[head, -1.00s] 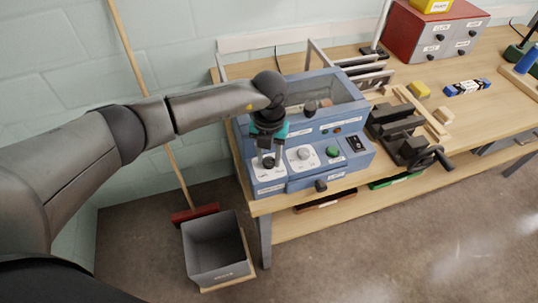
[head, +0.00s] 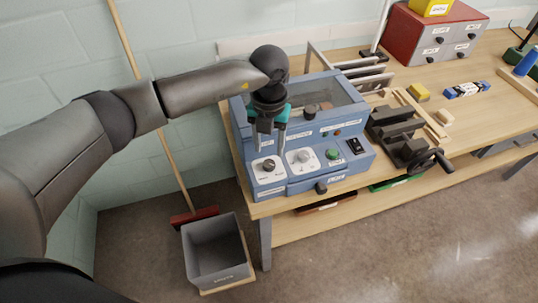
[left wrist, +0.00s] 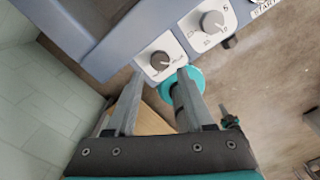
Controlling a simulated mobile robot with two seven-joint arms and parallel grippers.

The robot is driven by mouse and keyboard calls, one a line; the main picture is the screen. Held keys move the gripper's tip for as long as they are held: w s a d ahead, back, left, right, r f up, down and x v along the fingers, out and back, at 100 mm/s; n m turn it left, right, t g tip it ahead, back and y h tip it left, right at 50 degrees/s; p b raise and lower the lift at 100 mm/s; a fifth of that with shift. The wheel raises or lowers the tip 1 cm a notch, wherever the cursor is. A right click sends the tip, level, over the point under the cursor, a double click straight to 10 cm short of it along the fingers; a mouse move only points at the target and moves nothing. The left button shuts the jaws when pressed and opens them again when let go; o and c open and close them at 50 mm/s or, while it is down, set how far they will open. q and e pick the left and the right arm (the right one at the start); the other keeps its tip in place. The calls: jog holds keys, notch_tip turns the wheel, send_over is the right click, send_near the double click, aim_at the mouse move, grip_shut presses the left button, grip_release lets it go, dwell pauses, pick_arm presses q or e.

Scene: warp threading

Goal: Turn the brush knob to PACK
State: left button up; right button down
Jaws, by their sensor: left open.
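The blue machine (head: 330,184) stands on the bench. At the left of its front panel, a dark knob (head: 268,165) sits on a white plate; I take it as the brush knob, but its lettering is too small to read. In the left wrist view the dark knob (left wrist: 160,60) shows a pale pointer line and small marks beside it. My left gripper (head: 270,152) is open and empty, its fingers pointing down just above the knob. In the left wrist view the fingertips (left wrist: 160,74) lie either side of the knob, apart from it. My right gripper is out of view.
A light grey knob (head: 304,156) on its own white plate sits close right of the dark knob. Further right are a green button (head: 333,153) and a black switch (head: 356,146). A grey bin (head: 215,255) stands on the floor, left of the bench.

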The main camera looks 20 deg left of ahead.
aim_at(270, 163)
pick_arm(q)
notch_tip(270, 163, up, 10)
jog(key=shift+b, duration=0.3)
jog(key=shift+d+f, duration=0.1)
jog(key=shift+f, duration=0.05)
